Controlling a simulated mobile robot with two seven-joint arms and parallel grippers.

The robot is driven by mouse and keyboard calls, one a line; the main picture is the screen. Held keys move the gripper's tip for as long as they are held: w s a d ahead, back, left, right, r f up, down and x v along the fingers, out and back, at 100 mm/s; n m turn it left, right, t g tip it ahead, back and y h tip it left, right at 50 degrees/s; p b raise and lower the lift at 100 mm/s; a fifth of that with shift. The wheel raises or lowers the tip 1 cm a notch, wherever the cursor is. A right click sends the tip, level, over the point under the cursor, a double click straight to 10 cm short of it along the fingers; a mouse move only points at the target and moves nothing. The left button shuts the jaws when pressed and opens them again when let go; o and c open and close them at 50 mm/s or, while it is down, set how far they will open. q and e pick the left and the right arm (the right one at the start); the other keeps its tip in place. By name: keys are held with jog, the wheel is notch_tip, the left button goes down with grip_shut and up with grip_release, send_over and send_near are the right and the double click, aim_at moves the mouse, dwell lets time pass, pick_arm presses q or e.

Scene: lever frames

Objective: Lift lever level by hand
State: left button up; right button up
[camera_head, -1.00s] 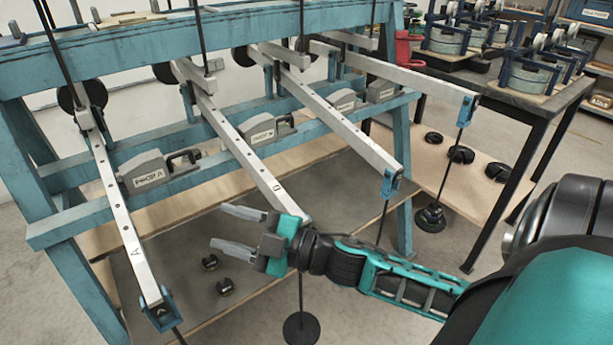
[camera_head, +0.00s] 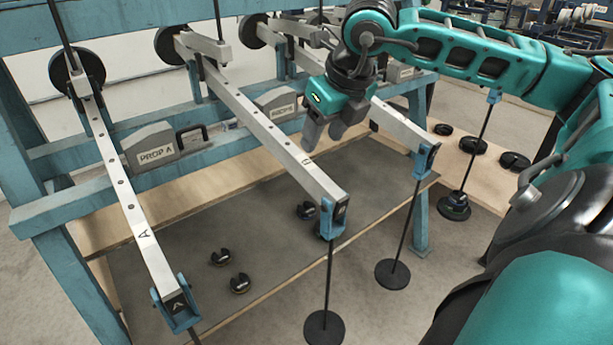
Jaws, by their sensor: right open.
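Lever A (camera_head: 134,212), a pale metal bar with a blue end bracket (camera_head: 178,305), slopes down towards me at the left. The middle lever (camera_head: 262,125) also slopes down, and a rod with a black disc weight (camera_head: 324,327) hangs from its front end. A third lever (camera_head: 400,128) lies further right, partly hidden by my right gripper. My right gripper (camera_head: 323,140) is open and empty, fingers pointing down, in front of the third lever and to the right of the middle lever in the picture. I cannot tell whether it touches either. My left gripper is not in view.
The blue frame (camera_head: 30,215) carries grey blocks, one marked PROP A (camera_head: 155,152). Slotted black weights (camera_head: 239,283) lie on the grey lower board (camera_head: 170,262). Hanging weights (camera_head: 392,273) and (camera_head: 455,207) stand to the right. My right arm crosses the upper right.

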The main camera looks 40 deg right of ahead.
aim_at(310, 165)
jog(key=b+x, duration=0.1)
jog(key=x, duration=1)
jog(key=shift+a, duration=0.2)
jog(key=shift+w+f, duration=0.15)
jog(key=shift+f, duration=0.35)
jog(key=shift+c, duration=0.5)
grip_shut()
